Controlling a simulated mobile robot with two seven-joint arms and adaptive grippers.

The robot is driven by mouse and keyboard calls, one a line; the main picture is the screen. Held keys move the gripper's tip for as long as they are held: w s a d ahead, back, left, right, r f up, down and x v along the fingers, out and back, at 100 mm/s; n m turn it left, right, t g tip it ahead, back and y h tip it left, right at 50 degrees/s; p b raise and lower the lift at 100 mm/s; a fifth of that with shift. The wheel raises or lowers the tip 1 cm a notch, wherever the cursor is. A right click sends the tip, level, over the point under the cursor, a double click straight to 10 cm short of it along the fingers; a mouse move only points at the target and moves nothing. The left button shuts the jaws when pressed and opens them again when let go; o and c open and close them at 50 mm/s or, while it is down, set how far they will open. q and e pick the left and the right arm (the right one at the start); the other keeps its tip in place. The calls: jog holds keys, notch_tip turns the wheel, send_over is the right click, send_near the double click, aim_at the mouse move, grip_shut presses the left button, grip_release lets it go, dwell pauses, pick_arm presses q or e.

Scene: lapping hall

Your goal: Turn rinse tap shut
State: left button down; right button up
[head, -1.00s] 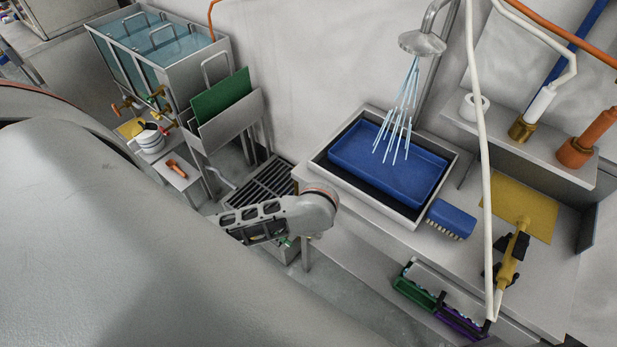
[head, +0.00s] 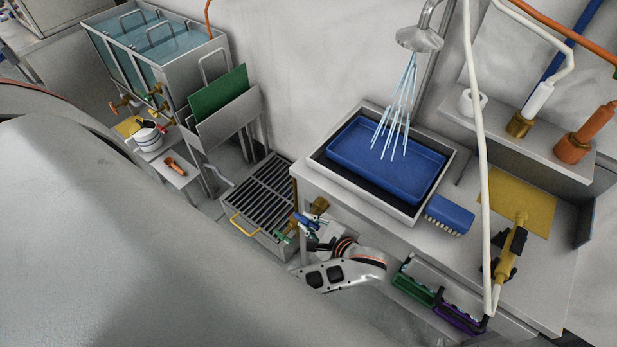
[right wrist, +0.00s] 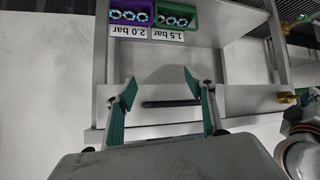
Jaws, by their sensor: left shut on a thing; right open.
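Water runs in streams from the shower head (head: 419,39) into the blue tray in the sink (head: 318,158). The rinse tap (head: 320,205), with a brass body and a blue handle (head: 304,221), sits at the bench's left front edge. My left gripper (head: 300,231) is at the tap, shut on its blue handle; its fingers partly hide the grip. My right gripper (right wrist: 160,90) is open and empty in the right wrist view, in front of the bench front. It is not seen in the head view.
A slatted metal grate (head: 262,193) with a yellow handle stands left of the tap. A blue brush (head: 450,215) lies beside the sink. Green (head: 414,289) and purple (head: 457,318) bins sit at the bench front. A white hose (head: 481,150) hangs in front of the bench.

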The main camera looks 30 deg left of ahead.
aim_at(308, 221)
dwell(0.4)
pick_arm(q)
jog(key=c, duration=2)
grip_release()
notch_tip(308, 221, up, 10)
jog(key=shift+f, duration=0.1)
